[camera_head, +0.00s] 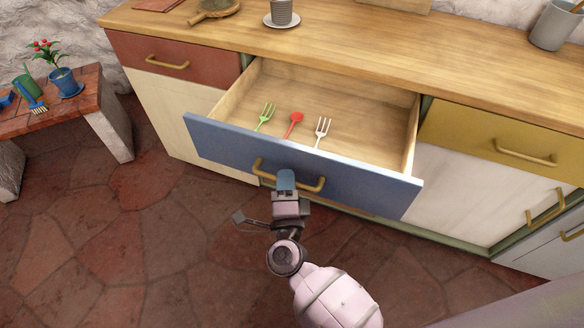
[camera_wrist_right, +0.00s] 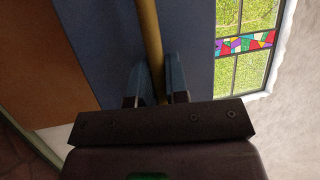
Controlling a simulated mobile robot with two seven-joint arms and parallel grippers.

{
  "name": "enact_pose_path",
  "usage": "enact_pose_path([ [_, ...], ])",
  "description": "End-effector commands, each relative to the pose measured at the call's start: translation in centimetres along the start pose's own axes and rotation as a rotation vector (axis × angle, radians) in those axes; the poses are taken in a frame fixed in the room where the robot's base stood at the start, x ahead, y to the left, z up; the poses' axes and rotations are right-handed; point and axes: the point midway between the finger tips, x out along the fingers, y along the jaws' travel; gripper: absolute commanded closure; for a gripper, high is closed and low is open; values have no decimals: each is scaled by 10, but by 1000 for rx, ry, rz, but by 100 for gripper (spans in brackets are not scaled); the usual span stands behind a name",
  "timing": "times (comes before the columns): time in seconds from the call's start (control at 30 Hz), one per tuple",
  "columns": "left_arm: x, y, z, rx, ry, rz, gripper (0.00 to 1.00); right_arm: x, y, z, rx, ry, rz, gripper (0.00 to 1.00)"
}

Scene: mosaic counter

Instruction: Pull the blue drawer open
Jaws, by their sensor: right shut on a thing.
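The blue drawer (camera_head: 225,146) stands pulled out from the counter in the head view, with its inside showing. A green fork (camera_head: 265,116), a red spoon (camera_head: 294,123) and a white fork (camera_head: 322,130) lie inside it. My right gripper (camera_head: 286,180) is at the brass handle (camera_head: 316,186) on the drawer's front, shut on the bar near its middle. In the right wrist view the handle (camera_wrist_right: 149,40) runs between the two fingers (camera_wrist_right: 158,82), against the blue front (camera_wrist_right: 105,45). My left gripper is not in view.
A red drawer (camera_head: 160,60) at left and a yellow drawer (camera_head: 490,140) at right are shut. The wooden countertop (camera_head: 370,50) holds a ribbed cup on a saucer (camera_head: 282,15) and a grey pot (camera_head: 556,25). A low brick bench (camera_head: 95,95) with a potted plant stands at left.

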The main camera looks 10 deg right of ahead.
Motion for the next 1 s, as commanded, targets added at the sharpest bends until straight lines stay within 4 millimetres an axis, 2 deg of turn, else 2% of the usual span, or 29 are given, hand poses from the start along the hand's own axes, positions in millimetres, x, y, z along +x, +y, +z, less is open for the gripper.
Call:
enact_pose_path([
  [0.47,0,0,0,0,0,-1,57,-4,-1,2,0,0,0,100],
  [0.5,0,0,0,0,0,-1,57,-4,-1,2,0,0,0,79],
  [0.63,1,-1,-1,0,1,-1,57,-4,-1,2,0,0,0,61],
  [1.0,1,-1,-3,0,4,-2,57,-10,0,2,0,0,1,61],
])
